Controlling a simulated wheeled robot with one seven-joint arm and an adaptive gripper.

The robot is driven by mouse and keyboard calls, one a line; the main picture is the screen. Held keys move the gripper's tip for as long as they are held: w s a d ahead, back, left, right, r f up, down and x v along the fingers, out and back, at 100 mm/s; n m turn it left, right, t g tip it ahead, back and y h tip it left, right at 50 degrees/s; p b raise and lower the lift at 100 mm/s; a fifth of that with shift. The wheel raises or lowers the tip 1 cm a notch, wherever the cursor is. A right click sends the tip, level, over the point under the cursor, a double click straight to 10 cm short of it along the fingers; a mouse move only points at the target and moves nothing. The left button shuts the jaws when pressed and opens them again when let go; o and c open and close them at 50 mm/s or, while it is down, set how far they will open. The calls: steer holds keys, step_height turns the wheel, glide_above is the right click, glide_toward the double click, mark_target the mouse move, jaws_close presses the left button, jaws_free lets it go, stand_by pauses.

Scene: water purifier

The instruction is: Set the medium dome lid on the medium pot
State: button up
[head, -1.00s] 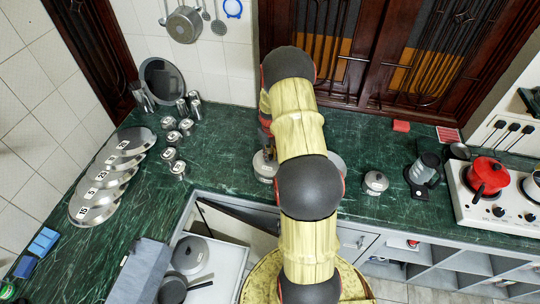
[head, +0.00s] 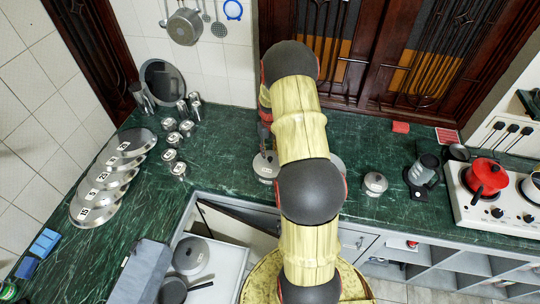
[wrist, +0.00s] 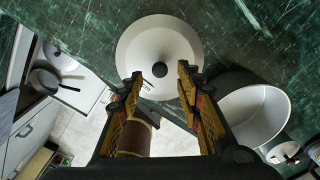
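The dome lid (wrist: 150,40) is a pale grey disc with a black knob (wrist: 160,69), lying on the green counter. In the head view the lid (head: 264,167) shows just left of my arm, partly covered. My gripper (wrist: 160,78) is open and empty above the lid, with one finger on each side of the knob. I cannot tell how high the fingertips are above it. A grey open pot (wrist: 258,105) stands right of the lid, partly hidden by my right finger. In the head view only an edge of the pot (head: 339,163) shows behind my arm.
A small lidded pot (head: 375,184) and a dark-based appliance (head: 420,175) stand to the right, before the white stove (head: 470,205) with a red pot (head: 487,175). Several lids (head: 95,205) and canisters (head: 178,168) are at left. An open drawer (head: 222,262) holds pans.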

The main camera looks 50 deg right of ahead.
step_height(320, 180, up, 9)
steer(key=a+r+n+t+h, duration=0.1)
steer(key=a+r+n+t, duration=0.1)
steer(key=a+r+n, duration=1.8)
steer(key=s+a+r+n+t, duration=0.1)
steer(key=s+a+r+n, duration=0.2)
steer(key=s+a+n, duration=0.3)
steer(key=s+a+r+n+t, duration=0.1)
steer(key=s+a+r+n, duration=0.1)
steer(key=s+a+n, duration=0.4)
steer(key=s+a+r+n+t+y, duration=0.1)
steer(key=s+a+r+n, duration=0.2)
steer(key=s+a+n, duration=0.3)
steer(key=shift+a+r+n+t, duration=0.3)
steer(key=shift+a+n, duration=0.75)
steer(key=shift+n, duration=0.05)
step_height(320, 180, down, 15)
steer(key=b, duration=1.5)
